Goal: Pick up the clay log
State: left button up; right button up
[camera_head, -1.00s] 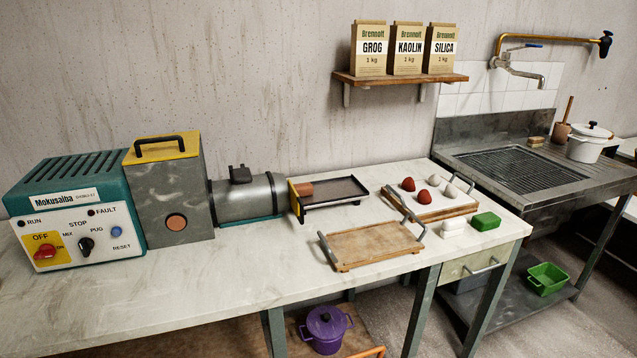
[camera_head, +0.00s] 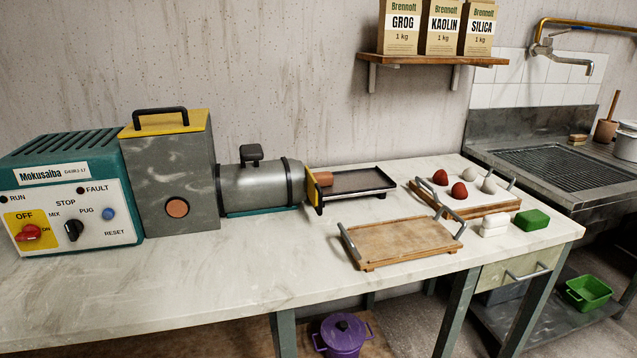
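A short reddish-brown clay log (camera_head: 324,178) sticks out of the yellow-edged mouth of the pug mill (camera_head: 262,184) and lies over the left end of a dark metal tray (camera_head: 362,185). Its left end is hidden by the yellow end plate (camera_head: 312,187). Neither of my grippers shows in the head view.
An empty wooden tray (camera_head: 402,248) with metal handles stands in front of the dark tray. The bench (camera_head: 240,275) is clear at front left.

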aim_at(324, 178)
jog(key=k, duration=1.3)
jog(key=z, duration=0.85)
jog(key=i, duration=1.8)
jog(key=u, duration=0.4)
